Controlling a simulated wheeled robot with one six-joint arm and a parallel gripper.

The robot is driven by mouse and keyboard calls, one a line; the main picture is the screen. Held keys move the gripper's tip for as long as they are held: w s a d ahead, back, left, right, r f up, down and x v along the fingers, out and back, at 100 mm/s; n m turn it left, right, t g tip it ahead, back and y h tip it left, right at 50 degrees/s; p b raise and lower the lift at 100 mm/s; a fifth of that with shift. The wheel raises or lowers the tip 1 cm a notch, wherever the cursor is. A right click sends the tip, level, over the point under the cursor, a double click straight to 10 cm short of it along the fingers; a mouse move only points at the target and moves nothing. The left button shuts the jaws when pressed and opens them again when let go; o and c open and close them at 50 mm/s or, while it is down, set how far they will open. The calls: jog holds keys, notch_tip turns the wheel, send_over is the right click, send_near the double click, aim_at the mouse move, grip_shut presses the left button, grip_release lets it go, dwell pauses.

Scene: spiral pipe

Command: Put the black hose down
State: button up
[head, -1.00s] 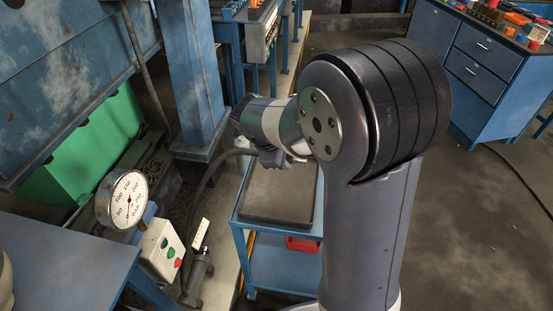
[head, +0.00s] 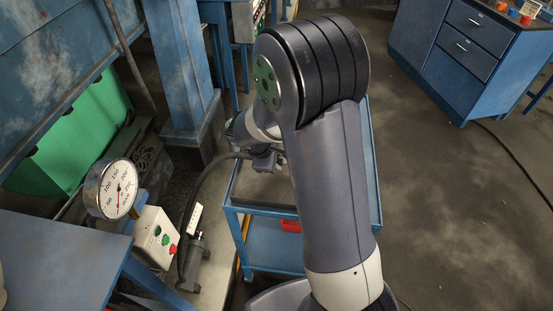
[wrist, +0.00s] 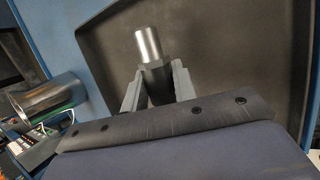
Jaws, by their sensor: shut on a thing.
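The black hose (head: 197,192) rises from the fitting beside the gauge and curves right to my gripper (head: 267,160). In the wrist view my gripper (wrist: 156,88) is shut on the hose's end, with a dark collar between the two fingers and a bright metal tip (wrist: 150,45) sticking out beyond them. The hose end is over the blue cart (head: 232,226), close to its dark grey top, which fills the back of the wrist view (wrist: 230,50). I cannot tell whether the tip touches the top. My arm hides much of the cart in the head view.
A round pressure gauge (head: 112,188) and a white box with green and red buttons (head: 157,238) stand left of the cart. A red bin (head: 290,226) is on the cart's lower shelf. A blue drawer cabinet (head: 460,55) stands at the upper right. The floor right of the cart is open.

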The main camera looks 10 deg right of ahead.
jog(key=shift+f+b, duration=0.6)
jog(key=shift+b, duration=0.05)
jog(key=o, duration=1)
jog(key=shift+r, duration=0.15)
jog(key=shift+r+p, duration=0.25)
jog(key=shift+p, duration=0.15)
jog(key=p+v, duration=0.1)
jog(key=v, duration=1.1)
jog(key=shift+r, duration=0.25)
